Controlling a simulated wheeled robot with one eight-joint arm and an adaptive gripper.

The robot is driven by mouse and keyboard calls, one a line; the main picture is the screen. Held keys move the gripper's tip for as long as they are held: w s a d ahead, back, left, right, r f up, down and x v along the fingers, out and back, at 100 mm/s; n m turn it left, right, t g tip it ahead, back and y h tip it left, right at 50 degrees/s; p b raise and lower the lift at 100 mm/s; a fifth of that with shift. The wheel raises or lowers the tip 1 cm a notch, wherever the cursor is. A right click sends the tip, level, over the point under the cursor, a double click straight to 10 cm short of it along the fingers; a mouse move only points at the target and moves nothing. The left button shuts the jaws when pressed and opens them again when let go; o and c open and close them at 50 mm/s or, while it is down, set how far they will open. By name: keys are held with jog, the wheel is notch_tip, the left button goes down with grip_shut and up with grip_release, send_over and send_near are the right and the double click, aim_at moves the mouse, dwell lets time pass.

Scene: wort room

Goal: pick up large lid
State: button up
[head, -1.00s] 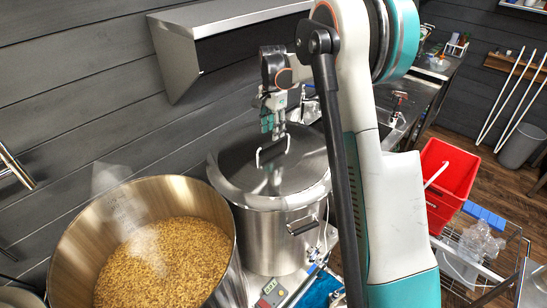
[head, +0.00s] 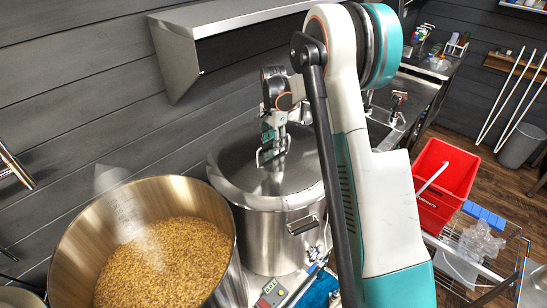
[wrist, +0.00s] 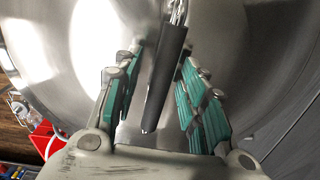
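The large lid (head: 240,175) is a shiny steel disc covering the steel pot in the middle of the head view. Its surface also fills much of the wrist view (wrist: 60,60). A bar handle (wrist: 166,75) with a dark grip stands on it. My gripper (head: 272,148) is down at the handle. In the wrist view the teal-padded fingers (wrist: 155,88) stand apart on either side of the handle, with gaps visible. The handle is partly hidden behind the fingers in the head view.
An open pot of grain (head: 165,260) stands close at the left. A steel hood (head: 235,40) juts from the wall above. A red bucket (head: 445,180) and a wire cart (head: 480,250) are at the right. A small control box (head: 272,292) is in front of the lidded pot.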

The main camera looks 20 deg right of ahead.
jog(key=shift+f+b, duration=0.25)
jog(key=shift+b, duration=0.1)
jog(key=shift+c, duration=0.3)
jog(key=shift+r, duration=0.1)
grip_shut()
